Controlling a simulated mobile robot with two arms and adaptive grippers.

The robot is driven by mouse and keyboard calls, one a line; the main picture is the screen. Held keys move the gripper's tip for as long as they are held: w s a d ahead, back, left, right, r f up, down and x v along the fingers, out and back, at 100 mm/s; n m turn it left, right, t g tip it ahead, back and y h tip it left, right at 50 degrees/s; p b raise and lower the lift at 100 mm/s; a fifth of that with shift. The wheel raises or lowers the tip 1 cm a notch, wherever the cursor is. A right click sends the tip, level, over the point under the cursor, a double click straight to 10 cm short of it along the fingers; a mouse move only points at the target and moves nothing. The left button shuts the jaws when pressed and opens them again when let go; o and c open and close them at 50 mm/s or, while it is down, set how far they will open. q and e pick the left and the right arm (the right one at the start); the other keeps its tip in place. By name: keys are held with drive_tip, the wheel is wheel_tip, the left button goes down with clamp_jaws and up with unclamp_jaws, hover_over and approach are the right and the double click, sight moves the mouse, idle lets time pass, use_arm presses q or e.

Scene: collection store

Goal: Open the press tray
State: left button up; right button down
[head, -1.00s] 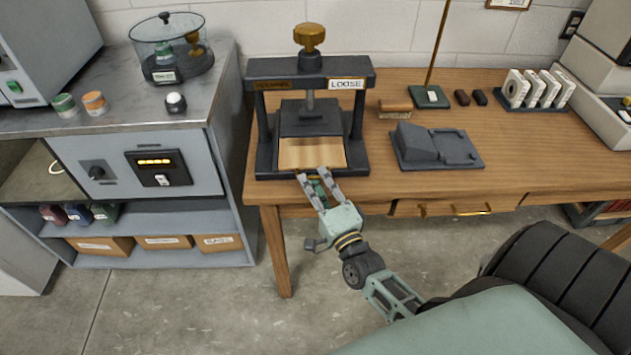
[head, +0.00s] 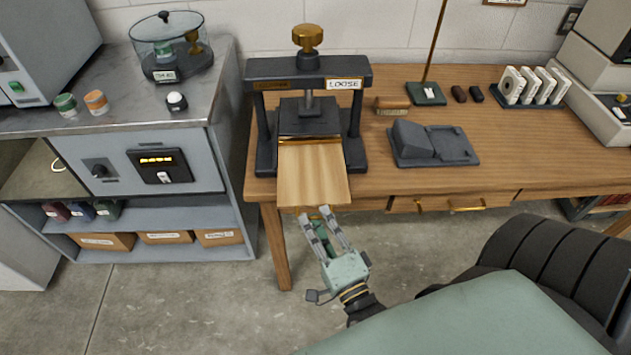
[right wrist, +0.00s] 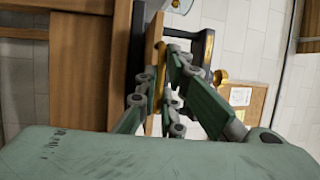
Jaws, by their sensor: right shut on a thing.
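The press (head: 308,72) stands on the wooden bench, a dark frame with a brass knob on top and a sign reading LOOSE. Its light wood tray (head: 313,175) sticks out of the front, past the bench's front edge. My right gripper (head: 318,216) is at the tray's front edge. In the right wrist view the fingers (right wrist: 167,85) are closed around a brass handle (right wrist: 160,75) on the tray's front. The handle is hidden in the head view. My left gripper is not in view.
A drawer with a brass handle (head: 452,205) is under the bench. A dark grey device (head: 433,146) and a wooden block (head: 391,105) sit right of the press. A metal cabinet (head: 140,175) stands to the left.

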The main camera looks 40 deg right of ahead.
drive_tip(key=s+a, duration=0.3)
drive_tip(key=s, duration=0.2)
drive_tip(key=shift+s+a, duration=0.15)
drive_tip(key=shift+s, duration=0.05)
drive_tip(key=shift+f, duration=0.1)
drive_tip(key=c, duration=2.2)
unclamp_jaws()
drive_tip(key=v, duration=1.2)
